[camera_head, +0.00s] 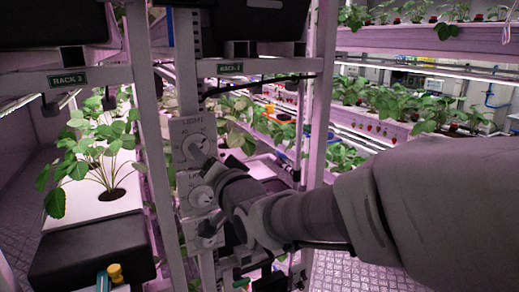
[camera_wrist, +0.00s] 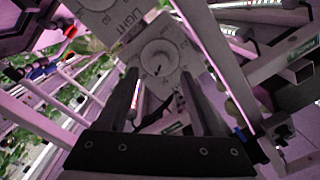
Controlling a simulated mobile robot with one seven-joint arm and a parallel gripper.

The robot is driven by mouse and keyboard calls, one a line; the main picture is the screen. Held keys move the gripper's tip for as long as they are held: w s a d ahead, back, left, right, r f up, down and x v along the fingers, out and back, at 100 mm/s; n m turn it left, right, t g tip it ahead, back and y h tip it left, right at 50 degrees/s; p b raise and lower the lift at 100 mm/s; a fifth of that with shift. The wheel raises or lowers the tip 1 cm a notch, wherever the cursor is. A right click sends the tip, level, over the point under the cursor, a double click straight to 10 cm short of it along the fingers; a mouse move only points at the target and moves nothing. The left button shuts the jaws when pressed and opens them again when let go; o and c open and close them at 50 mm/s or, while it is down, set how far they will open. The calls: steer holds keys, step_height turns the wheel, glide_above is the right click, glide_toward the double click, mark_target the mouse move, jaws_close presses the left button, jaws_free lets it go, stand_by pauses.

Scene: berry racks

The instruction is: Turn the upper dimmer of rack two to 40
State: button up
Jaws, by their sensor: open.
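A pale panel (camera_head: 184,126) marked LIGHT is on a rack post in the head view. Its upper dimmer (camera_head: 196,150) is at the top, and a second round dial (camera_head: 202,196) is below it. In the wrist view, a round dial (camera_wrist: 160,59) lies beyond and between the fingertips of my open gripper (camera_wrist: 161,82). A LIGHT label is beside this dial, and part of another dial (camera_wrist: 95,12) shows past the label at the top edge. No finger visibly grips the dial. I cannot read its setting. My arm comes from the right and hides part of the rack.
Green rack signs hang at the left (camera_head: 68,81) and centre (camera_head: 230,68); their numbers are hard to read. A plant in a white tray (camera_head: 128,199) stands left of the panel. Rack posts, a black cable (camera_head: 262,82) and planted shelves surround my arm.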

steer(key=shift+x, duration=2.05)
jaws_close()
